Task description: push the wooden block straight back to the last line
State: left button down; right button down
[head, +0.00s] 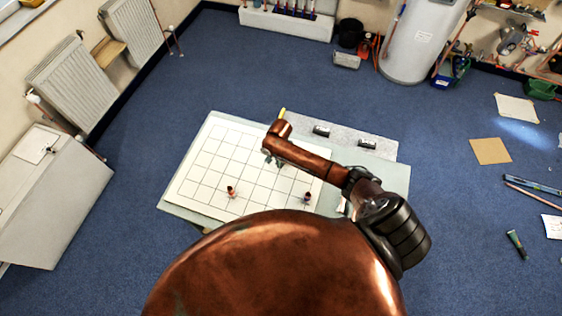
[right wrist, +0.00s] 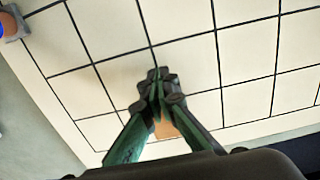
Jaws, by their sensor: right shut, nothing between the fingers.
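The white board (head: 208,160) with a black line grid lies on the table. My right gripper (head: 271,161) is over the middle of the board, its fingers partly hidden by the arm. In the right wrist view my right gripper (right wrist: 157,80) is shut and its fingertips meet low over the grid. A tan-orange patch, likely the wooden block (right wrist: 167,129), shows between the green fingers, mostly hidden by them. I cannot tell whether they touch it. I cannot make out the block in the head view. My left gripper is not in view.
Two small dark-topped pieces stand on the near part of the board, one at left (head: 231,192) and one at right (head: 307,197). A grey speckled strip (head: 345,138) with two dark items lies behind the arm. Free grid squares lie to the left.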

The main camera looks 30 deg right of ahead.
jog(key=shift+w+d, duration=0.3)
jog(key=shift+d, duration=0.1)
